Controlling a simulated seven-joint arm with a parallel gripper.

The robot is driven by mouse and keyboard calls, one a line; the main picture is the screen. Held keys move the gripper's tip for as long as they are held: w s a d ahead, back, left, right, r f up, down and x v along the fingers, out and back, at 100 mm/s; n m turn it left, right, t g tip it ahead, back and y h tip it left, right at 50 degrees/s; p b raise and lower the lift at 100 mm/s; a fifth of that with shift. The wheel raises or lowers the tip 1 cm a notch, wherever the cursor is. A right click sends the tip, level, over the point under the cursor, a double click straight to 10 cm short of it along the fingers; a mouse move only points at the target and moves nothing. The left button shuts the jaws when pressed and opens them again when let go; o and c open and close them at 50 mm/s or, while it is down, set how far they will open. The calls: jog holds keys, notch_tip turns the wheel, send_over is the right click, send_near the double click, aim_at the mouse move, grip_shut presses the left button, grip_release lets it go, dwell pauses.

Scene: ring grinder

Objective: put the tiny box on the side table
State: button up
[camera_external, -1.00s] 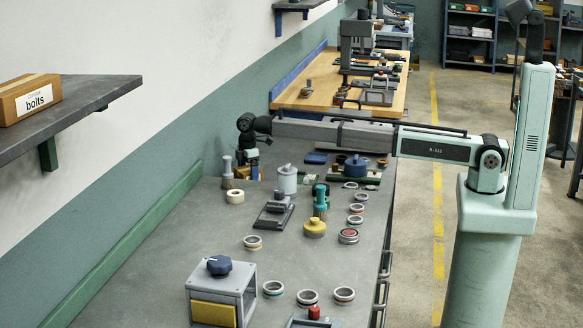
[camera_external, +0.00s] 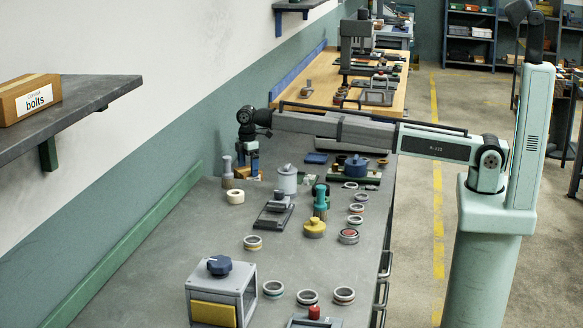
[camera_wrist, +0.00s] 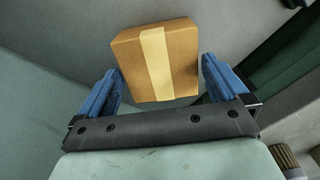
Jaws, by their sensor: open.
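The tiny box is a small brown cardboard box with a pale tape strip (camera_wrist: 157,65). In the wrist view it lies between and slightly beyond my blue fingertips. My gripper (camera_wrist: 162,75) is open, with gaps on both sides of the box. In the external view my gripper (camera_external: 247,167) points down over the far left of the grey workbench (camera_external: 200,235); the box is small and mostly hidden there. A wooden-topped table (camera_external: 300,98) stands beyond the grey bench; I cannot tell whether it is the side table.
A grey cylinder (camera_external: 227,168), a cream tape roll (camera_external: 236,197) and a white canister (camera_external: 287,180) stand near my gripper. A wall shelf (camera_external: 80,100) holds a bolts box (camera_external: 30,98).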

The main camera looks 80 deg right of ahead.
aim_at(248, 169)
notch_tip(248, 169, up, 9)
dwell(0.4)
